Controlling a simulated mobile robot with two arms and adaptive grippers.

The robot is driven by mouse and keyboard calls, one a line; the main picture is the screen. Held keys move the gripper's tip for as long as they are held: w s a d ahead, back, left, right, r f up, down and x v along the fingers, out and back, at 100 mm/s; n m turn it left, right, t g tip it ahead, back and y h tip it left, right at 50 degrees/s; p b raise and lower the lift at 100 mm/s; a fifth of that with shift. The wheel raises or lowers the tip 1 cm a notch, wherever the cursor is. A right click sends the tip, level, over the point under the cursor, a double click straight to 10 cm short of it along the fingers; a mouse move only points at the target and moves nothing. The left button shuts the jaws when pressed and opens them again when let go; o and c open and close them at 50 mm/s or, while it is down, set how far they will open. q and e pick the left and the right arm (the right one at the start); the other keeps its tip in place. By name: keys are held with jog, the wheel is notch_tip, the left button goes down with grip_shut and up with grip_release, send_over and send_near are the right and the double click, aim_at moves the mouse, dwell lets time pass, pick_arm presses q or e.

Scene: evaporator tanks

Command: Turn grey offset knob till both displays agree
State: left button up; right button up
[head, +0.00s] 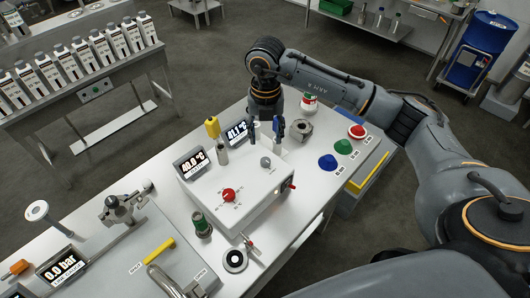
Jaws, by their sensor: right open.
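The grey offset knob (265,162) sits on the top of the white box (255,190), towards its back right. One display (192,164) on the box's back left reads 40.0 °C. A second display (237,133) behind the box appears to read 41.1 °C, so the readings differ. My right gripper (266,131) points down just behind the knob in the picture, fingers apart with nothing seen between them. It appears apart from the knob; its exact height is hard to tell. My left gripper is not in view.
A red knob (229,195) is on the box's front part, and a yellow-topped probe (213,128) stands at its back. Blue (328,162), green (343,147) and red (357,131) buttons are to the right. A metal piece (304,130) stands near the gripper.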

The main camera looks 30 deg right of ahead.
aim_at(266, 160)
notch_tip(266, 160, down, 9)
jog(key=p, duration=0.2)
jog(key=shift+f+p, duration=0.15)
jog(key=shift+p, duration=0.25)
grip_shut()
